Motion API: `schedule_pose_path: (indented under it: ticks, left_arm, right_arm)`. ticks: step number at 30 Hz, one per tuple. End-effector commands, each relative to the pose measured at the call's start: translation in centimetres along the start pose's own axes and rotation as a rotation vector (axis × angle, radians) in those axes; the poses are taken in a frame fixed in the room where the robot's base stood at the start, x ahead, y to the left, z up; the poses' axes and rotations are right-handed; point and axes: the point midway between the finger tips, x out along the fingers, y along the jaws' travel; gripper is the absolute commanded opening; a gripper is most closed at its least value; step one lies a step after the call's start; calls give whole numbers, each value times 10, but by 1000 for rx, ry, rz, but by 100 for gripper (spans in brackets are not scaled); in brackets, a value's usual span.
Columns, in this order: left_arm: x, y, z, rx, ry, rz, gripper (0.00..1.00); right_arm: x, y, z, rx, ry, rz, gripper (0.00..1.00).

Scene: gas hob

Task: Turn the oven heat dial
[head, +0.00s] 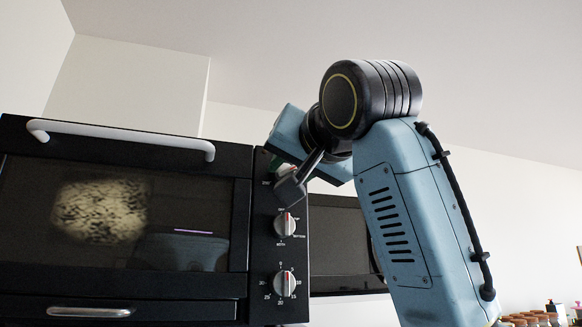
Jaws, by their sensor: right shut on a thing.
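The black oven (242,225) has a control panel on its right side with dials in a column. The top dial (281,169), the heat dial, has numbers printed around it and is mostly covered by my right gripper (289,187). The gripper reaches in from the right and is shut on this dial; the exact finger contact is partly hidden. My left gripper is not in view.
The oven door has a dark window and a white bar handle (120,136) along its top. A second, lower handle (90,312) shows at bottom left. A dark framed appliance (335,240) stands behind, right of the panel. Small jars (528,319) sit at bottom right.

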Motion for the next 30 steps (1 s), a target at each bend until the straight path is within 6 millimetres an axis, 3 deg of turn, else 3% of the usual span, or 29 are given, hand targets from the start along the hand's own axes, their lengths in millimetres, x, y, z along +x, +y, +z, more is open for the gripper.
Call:
schedule_pose_path:
  ticks: [11, 30]
  left_arm:
    - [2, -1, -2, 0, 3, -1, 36]
    - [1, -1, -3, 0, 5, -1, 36]
  right_arm:
    - [0, 0, -1, -184, -8, 5, 7]
    - [0, -2, -2, -767, -39, 17, 7]
